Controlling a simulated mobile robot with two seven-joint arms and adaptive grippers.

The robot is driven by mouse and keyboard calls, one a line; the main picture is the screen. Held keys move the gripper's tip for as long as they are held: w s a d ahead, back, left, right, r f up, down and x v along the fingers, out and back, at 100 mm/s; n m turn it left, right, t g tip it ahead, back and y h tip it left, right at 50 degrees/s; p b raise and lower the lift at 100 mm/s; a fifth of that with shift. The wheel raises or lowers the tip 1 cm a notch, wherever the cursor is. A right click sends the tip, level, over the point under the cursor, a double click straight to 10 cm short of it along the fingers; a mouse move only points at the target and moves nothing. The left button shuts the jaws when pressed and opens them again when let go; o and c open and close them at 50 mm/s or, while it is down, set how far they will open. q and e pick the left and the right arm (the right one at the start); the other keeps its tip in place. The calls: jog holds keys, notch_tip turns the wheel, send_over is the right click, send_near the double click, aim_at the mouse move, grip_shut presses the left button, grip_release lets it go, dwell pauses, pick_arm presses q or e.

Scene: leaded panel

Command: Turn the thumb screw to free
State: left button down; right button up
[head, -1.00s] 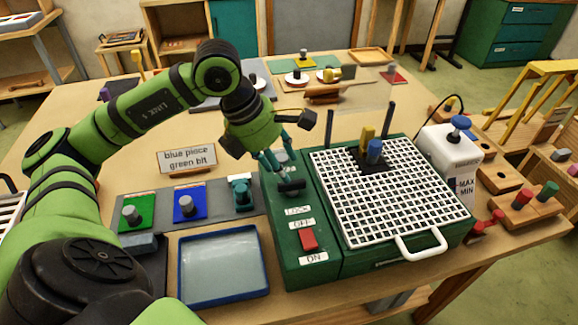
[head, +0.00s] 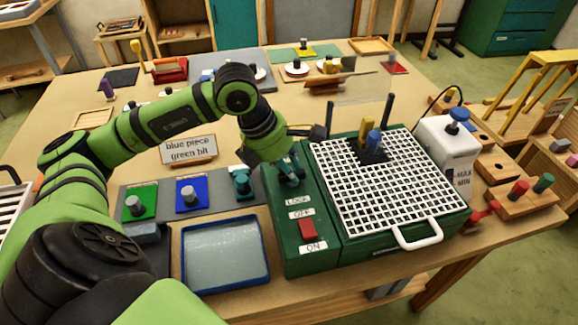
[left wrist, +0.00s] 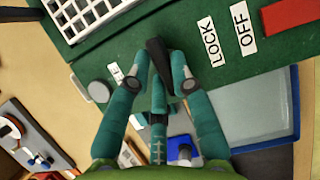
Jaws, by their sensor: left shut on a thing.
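The black thumb screw (left wrist: 157,58) sits on the green machine's side panel, by the LOCK label (left wrist: 208,42). My left gripper (left wrist: 150,85) has its teal fingers shut on the screw's bar, one on each side. In the left wrist view the bar stands nearly along the picture's height, tilted slightly. A white label (left wrist: 116,72) beside the gripper is mostly hidden by a finger. In the head view my left gripper (head: 289,172) covers most of the screw. My right gripper is not in view.
The red switch (head: 307,229) lies near the screw, between OFF and ON labels. The white grid (head: 400,200) with yellow and blue pieces is to the right. A blue-rimmed tray (head: 268,270) stands to the left.

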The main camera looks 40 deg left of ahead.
pick_arm(q)
jog(key=shift+f+m+h+b, duration=0.15)
jog(key=shift+m+h+b, duration=0.15)
jog(key=shift+m+b, duration=0.4)
jog(key=shift+w+m+g+h+b, duration=0.15)
jog(key=shift+m+g+h+b, duration=0.15)
jog(key=shift+m+g+b, duration=0.65)
jog(key=m+g+b, duration=0.1)
jog(key=m, duration=0.5)
jog(key=shift+w+d+h+b, duration=0.1)
jog(key=shift+w+h+b, duration=0.05)
jog(key=shift+h+b, duration=0.2)
jog(key=m+g+b, duration=0.1)
jog(key=m+g, duration=0.1)
jog(key=m, duration=0.2)
jog(key=shift+d+m, duration=0.1)
jog(key=shift+m, duration=0.15)
jog(key=shift+m+g+y, duration=0.55)
jog(key=shift+m+g, duration=0.1)
jog(key=shift+m, duration=0.95)
jog(key=c, duration=1.1)
grip_release()
jog(key=shift+d, duration=0.1)
